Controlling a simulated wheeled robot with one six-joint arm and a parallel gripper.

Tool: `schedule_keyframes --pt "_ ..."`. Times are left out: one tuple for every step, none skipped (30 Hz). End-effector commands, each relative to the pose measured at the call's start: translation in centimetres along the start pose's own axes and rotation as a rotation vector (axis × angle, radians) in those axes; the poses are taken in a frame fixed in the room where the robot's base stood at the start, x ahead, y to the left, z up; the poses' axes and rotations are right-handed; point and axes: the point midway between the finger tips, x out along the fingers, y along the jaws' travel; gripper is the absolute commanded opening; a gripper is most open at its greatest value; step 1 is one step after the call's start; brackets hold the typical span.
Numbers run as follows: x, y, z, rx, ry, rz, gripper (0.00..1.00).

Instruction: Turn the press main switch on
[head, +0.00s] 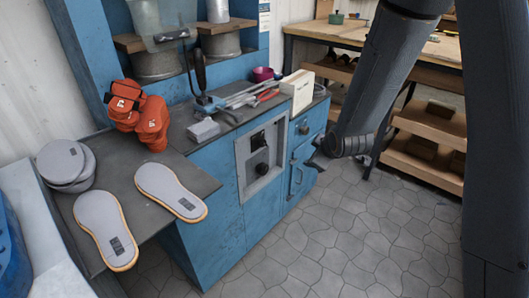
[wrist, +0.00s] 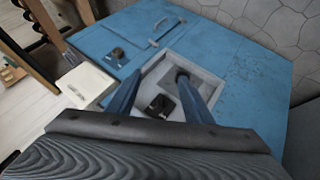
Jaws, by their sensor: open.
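The blue press (head: 215,215) has a grey recessed panel (head: 243,150) on its front. A dark square switch (head: 258,140) sits in the panel's upper part, with a round black knob (head: 262,169) below it. I cannot read which way the switch is set. My gripper (head: 316,158) is in front of the press, to the right of the panel. In the wrist view my gripper (wrist: 160,79) is open and empty, its two fingers pointing toward the panel. The square switch (wrist: 162,104) shows between the fingers, and the round knob (wrist: 184,76) is by the right fingertip, partly covered.
A blue door with a handle (head: 297,178) and a small round dial (head: 304,128) are right of the panel. Orange gloves (head: 140,112), grey soles (head: 172,192), tools and a white box (head: 299,90) lie on top. The tiled floor (head: 350,235) in front is clear.

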Motion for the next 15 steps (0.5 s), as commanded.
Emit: schedule_keyframes --pt "3.1 -0.6 -0.8 -0.09 0.061 0.033 0.47" --pt "4.5 -0.6 -1.5 -0.149 0.103 0.063 0.47" --pt "6.2 -0.8 -2.5 -0.226 0.157 0.103 0.47" --pt "7.3 -0.9 -3.2 -0.281 0.197 0.137 0.47" --pt "8.4 -1.2 -3.9 -0.337 0.236 0.171 0.47" --pt "9.7 -1.6 -4.8 -0.406 0.286 0.218 0.47" --pt "10.6 -1.9 -5.4 -0.456 0.321 0.255 0.47" --pt "11.3 -2.3 -6.0 -0.503 0.355 0.292 0.47" --pt "12.2 -2.8 -6.7 -0.559 0.395 0.342 0.47" --pt "12.7 -3.2 -7.1 -0.597 0.422 0.377 0.47" --pt "13.1 -3.6 -7.5 -0.633 0.448 0.412 0.47" --pt "13.6 -4.1 -7.9 -0.674 0.477 0.457 0.47" --pt "13.8 -4.5 -8.2 -0.701 0.496 0.487 0.47" --pt "14.0 -4.8 -8.4 -0.724 0.513 0.516 0.47" --pt "14.2 -5.1 -8.7 -0.75 0.532 0.549 0.47"
